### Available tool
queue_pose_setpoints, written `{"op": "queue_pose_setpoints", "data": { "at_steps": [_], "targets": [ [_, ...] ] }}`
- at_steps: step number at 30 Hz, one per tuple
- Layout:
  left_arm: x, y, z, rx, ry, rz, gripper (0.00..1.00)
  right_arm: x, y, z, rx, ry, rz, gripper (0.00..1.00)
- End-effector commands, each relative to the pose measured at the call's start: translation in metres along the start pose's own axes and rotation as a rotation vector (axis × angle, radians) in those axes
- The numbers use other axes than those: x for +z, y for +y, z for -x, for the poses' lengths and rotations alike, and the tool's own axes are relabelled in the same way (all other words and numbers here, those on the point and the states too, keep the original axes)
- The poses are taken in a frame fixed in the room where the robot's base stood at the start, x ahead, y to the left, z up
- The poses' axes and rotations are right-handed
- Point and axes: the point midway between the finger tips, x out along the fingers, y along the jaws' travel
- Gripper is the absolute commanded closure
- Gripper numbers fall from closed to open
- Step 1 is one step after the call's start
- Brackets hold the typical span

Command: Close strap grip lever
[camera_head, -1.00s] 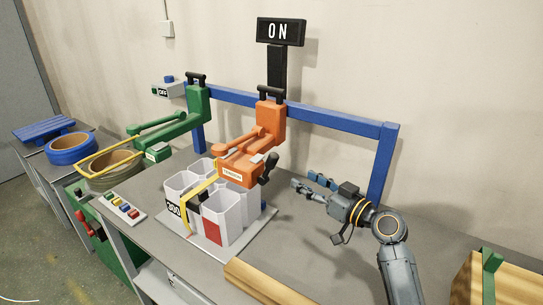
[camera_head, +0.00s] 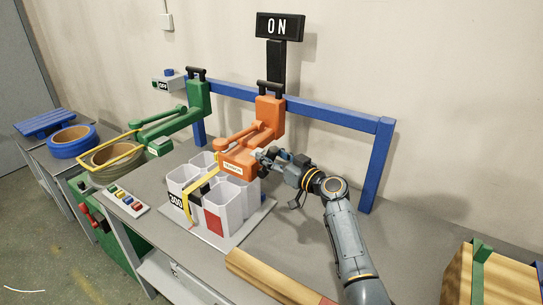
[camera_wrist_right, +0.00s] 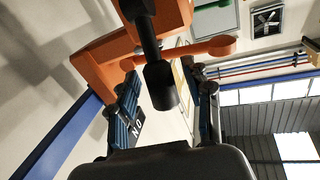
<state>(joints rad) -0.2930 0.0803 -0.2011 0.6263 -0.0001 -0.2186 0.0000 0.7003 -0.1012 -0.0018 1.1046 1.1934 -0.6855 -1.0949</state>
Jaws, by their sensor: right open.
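The orange strap tool (camera_head: 238,166) hangs from its arm over a bundle of white corrugated cells (camera_head: 236,207), with a yellow strap (camera_head: 191,204) around it. My right gripper (camera_head: 270,157) is at the tool's right side and hides most of its black lever in the head view. In the right wrist view the black lever (camera_wrist_right: 160,85) extends between the two separated fingers of my right gripper (camera_wrist_right: 164,78). The fingers are open on either side of it; contact cannot be made out. My left gripper is not in view.
A blue frame (camera_head: 340,116) stands behind the tools. A green tool (camera_head: 165,133) hangs at left. A wooden crate (camera_head: 490,280) is at front right. An ON sign (camera_head: 279,27) stands above.

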Motion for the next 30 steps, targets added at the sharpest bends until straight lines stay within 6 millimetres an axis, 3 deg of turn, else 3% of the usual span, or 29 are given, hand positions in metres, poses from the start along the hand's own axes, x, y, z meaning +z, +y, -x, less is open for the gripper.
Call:
{"op": "queue_pose_setpoints", "data": {
  "at_steps": [6,14,23,30],
  "targets": [
    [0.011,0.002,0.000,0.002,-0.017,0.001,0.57,0.000,0.000,0.000,0.000,0.000,0.000,0.50],
    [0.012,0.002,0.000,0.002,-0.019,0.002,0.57,0.000,0.000,0.000,0.000,0.000,0.000,1.00],
    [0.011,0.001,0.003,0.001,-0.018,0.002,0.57,-0.001,0.000,0.000,0.001,-0.007,0.002,1.00],
    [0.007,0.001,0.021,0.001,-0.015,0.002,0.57,-0.008,-0.003,-0.007,0.008,-0.089,0.026,1.00]
  ]
}}
